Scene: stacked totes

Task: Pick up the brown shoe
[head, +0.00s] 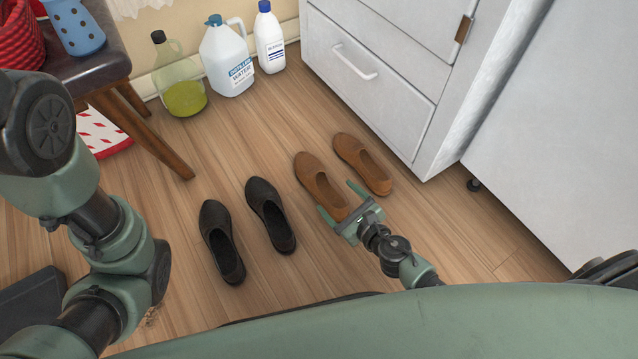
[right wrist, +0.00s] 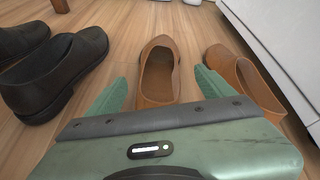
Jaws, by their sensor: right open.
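Two brown shoes lie on the wooden floor near the white cabinet. The left brown shoe (head: 319,183) has its heel between the fingers of my right gripper (head: 341,204). The right brown shoe (head: 362,163) is beside it, just outside the right finger. In the right wrist view, the left brown shoe (right wrist: 158,75) sits centred between the open green fingers, and the right brown shoe (right wrist: 243,80) is to the right. I see no clear contact between fingers and shoe. My left arm comes in at the left, but its gripper is out of view.
Two black shoes (head: 221,240) (head: 270,213) stand left of the brown pair. The white cabinet (head: 365,85) is close behind and right. A wooden stool (head: 140,125), a green bottle (head: 180,85), a water jug (head: 228,62) and a white bottle (head: 269,40) stand at the back.

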